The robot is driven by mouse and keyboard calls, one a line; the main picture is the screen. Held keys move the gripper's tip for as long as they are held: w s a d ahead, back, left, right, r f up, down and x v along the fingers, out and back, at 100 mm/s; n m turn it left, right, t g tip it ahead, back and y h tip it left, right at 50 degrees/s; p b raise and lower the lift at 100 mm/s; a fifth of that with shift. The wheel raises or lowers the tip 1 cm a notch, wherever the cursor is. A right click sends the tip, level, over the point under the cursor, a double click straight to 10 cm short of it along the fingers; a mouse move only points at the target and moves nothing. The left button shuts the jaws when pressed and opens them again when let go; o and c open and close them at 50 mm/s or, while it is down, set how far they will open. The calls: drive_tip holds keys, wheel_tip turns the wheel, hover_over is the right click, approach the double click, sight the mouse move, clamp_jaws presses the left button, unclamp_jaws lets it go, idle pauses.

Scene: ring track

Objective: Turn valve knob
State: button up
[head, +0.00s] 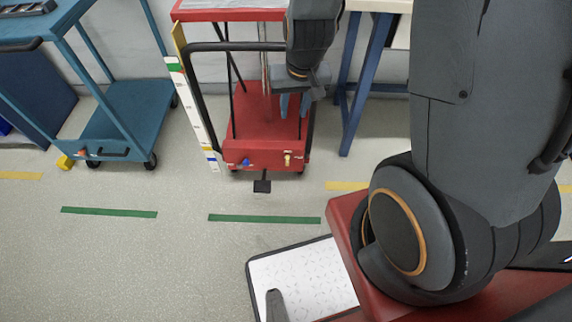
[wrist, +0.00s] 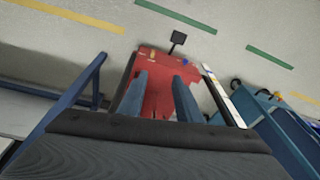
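A red cart (head: 266,100) stands against the back wall. On the front panel of its low red box are a small brass-yellow knob (head: 287,159) and a small blue knob (head: 245,162). Both show in the wrist view, the yellow one (wrist: 153,54) to the left and the blue one (wrist: 185,62) to the right. I cannot tell which is the valve knob. My gripper (head: 293,113) hangs over the cart's red base, apart from both knobs. In the wrist view its two blue fingers (wrist: 159,76) are spread with nothing between them.
A black pedal (head: 262,186) sticks out in front of the cart. A black handle frame (head: 196,98) and a white ruler-like strip (head: 192,105) flank its left. A blue trolley (head: 125,108) stands left, a blue-legged table (head: 362,75) right. The front floor has free room.

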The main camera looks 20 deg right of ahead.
drive_tip(key=w+f+m+b, duration=0.1)
drive_tip(key=w+f+b, duration=0.25)
drive_tip(key=f, duration=0.55)
drive_tip(key=w+f+b, duration=0.3)
drive_tip(key=f+b, duration=0.2)
drive_tip(key=f, duration=0.4)
drive_tip(key=m+t+h+b, duration=0.1)
drive_tip(key=t+h+b, duration=0.1)
drive_tip(key=b, duration=0.7)
approach(287, 159)
drive_tip(key=f, duration=0.2)
drive_tip(key=b+x, duration=0.1)
drive_tip(key=x, duration=0.1)
drive_tip(key=b+x, duration=0.1)
drive_tip(key=x, duration=0.2)
drive_tip(key=b+x, duration=0.1)
drive_tip(key=x, duration=0.1)
drive_tip(key=shift+w+d+f, duration=0.1)
drive_tip(key=shift+w+d, duration=0.2)
drive_tip(key=shift+w, duration=0.2)
